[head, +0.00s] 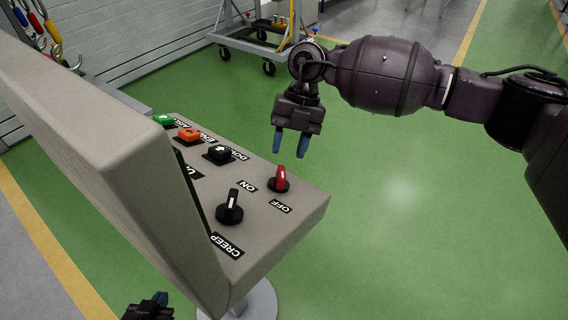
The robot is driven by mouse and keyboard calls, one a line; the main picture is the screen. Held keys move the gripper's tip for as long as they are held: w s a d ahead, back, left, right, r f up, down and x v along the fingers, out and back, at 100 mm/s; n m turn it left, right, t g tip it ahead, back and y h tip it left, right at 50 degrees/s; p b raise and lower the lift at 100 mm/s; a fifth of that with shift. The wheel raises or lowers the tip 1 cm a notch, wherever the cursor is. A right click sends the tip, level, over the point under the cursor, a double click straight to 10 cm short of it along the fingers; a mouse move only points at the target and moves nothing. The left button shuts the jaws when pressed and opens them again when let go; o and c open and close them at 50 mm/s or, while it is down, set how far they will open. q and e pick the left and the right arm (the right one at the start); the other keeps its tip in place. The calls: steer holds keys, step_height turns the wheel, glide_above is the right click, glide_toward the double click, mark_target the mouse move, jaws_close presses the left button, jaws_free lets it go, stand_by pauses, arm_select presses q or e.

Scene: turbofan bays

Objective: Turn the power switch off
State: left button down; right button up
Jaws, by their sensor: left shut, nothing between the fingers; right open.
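The power switch is a red rotary knob (279,180) with a pale line on its handle, on a black base on the sloped top of a beige control box. An ON label (248,186) lies to its left and an OFF label (281,206) below it. The handle stands roughly upright in the picture; I cannot tell which label it is set to. My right gripper (290,144) is open and empty above the knob, its two blue fingertips apart and not touching it. My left gripper (157,299) is shut and empty at the bottom edge, mostly cut off.
Green floor is clear to the right; a wheeled cart (262,42) stands behind.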

steer(key=shift+v, duration=1.85)
